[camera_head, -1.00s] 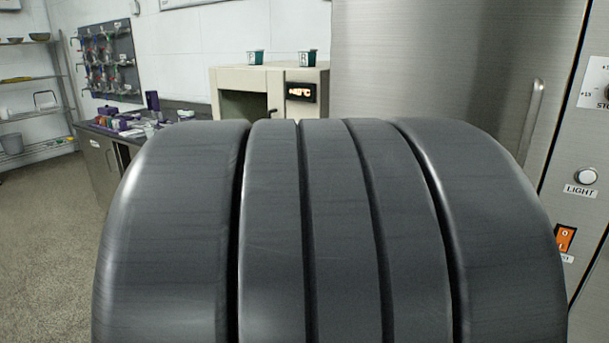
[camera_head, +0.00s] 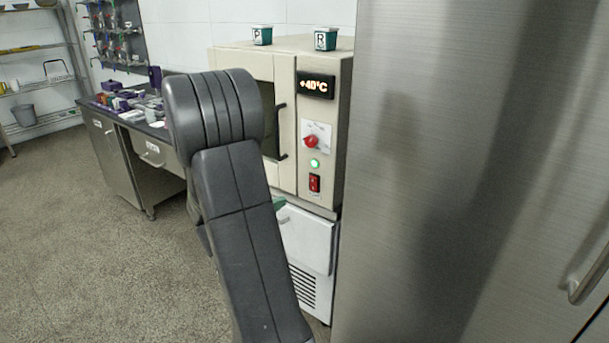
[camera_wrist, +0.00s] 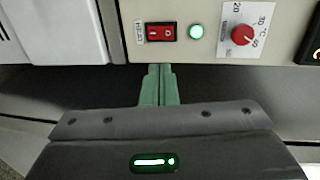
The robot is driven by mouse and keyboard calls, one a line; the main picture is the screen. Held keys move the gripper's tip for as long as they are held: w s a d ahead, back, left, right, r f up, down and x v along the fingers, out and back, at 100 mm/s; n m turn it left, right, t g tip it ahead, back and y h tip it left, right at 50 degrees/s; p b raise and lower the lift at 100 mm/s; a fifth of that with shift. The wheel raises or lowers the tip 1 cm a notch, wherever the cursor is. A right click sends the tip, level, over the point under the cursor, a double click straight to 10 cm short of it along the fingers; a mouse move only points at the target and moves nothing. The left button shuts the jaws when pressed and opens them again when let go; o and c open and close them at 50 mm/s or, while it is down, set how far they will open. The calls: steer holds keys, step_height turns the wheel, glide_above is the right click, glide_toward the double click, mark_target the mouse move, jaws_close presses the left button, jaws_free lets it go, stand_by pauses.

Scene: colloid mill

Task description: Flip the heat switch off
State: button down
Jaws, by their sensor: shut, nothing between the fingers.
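The heat switch (camera_head: 315,183) is a red rocker low on the front panel of the beige oven (camera_head: 335,140). It shows again in the wrist view, where the red switch (camera_wrist: 161,32) sits beside a label reading HEAT, partly cut by the view angle. A lit green lamp (camera_wrist: 197,31) is next to it. My gripper (camera_wrist: 158,70) has its green fingers together, with nothing between them. In the wrist picture the fingertips are just below the switch, at the panel's lower edge, apart from the switch. In the head view only a bit of green finger (camera_head: 279,203) shows behind my arm.
A red temperature knob (camera_head: 311,142) and a +40°C display (camera_head: 316,86) are above the switch. Two small cups (camera_head: 325,39) stand on the oven. A large steel cabinet (camera_head: 450,150) fills the right. A cluttered bench (camera_head: 130,120) is at left; the floor there is clear.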

steer(key=shift+w+a+f+m+h, duration=0.15)
steer(key=shift+a+m+h, duration=0.1)
steer(key=shift+m+h, duration=0.05)
glide_toward(313, 182)
steer(key=x, duration=0.5)
steer(key=shift+w+d, duration=0.4)
steer(key=shift+w, duration=0.15)
